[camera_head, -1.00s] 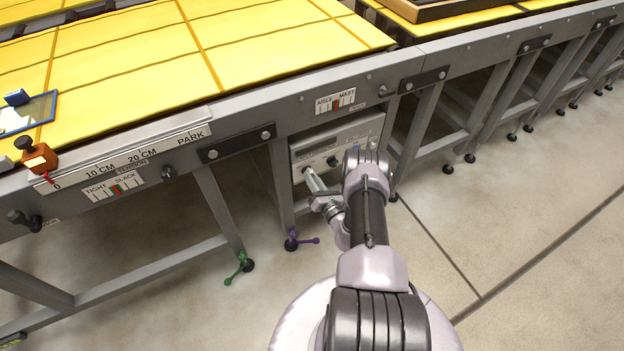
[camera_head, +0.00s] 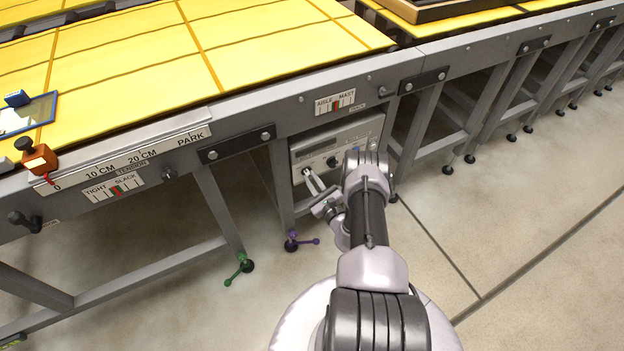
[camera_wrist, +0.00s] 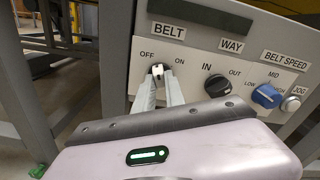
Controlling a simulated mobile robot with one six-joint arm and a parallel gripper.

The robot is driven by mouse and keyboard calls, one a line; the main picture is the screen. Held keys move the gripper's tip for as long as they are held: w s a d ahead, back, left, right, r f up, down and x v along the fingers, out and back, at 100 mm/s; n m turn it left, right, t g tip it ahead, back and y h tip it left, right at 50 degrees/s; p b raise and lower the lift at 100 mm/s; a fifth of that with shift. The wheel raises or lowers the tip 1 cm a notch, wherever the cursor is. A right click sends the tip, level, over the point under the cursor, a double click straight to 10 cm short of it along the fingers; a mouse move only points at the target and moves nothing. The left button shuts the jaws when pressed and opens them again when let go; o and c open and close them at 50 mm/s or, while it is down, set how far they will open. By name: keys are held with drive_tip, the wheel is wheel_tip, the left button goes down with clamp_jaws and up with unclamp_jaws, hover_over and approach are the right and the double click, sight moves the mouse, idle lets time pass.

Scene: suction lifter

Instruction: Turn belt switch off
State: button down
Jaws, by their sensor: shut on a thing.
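The belt switch (camera_wrist: 158,69) is a small dark knob with a pale mark, below the BELT label on the grey control panel (camera_wrist: 205,52). OFF is printed at its upper left and ON at its right. My gripper (camera_wrist: 160,80) is shut on the belt switch, its two pale fingers reaching up from below. The fingers cover part of the knob, and I cannot tell for sure which label it points to. In the head view my gripper (camera_head: 311,178) meets the left part of the control panel (camera_head: 345,138) under the yellow-topped table.
A black WAY knob (camera_wrist: 217,84), a blue BELT SPEED knob (camera_wrist: 266,96) and a grey JOG button (camera_wrist: 291,104) sit to the right. A table leg (camera_head: 218,205) stands left of the panel.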

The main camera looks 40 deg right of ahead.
drive_tip(key=shift+n, duration=1.9)
drive_tip(key=c, duration=1.4)
unclamp_jaws()
drive_tip(key=shift+s+p, duration=0.15)
drive_tip(key=shift+p, duration=0.15)
drive_tip(key=p+v, duration=0.6)
drive_tip(key=v, duration=1.1)
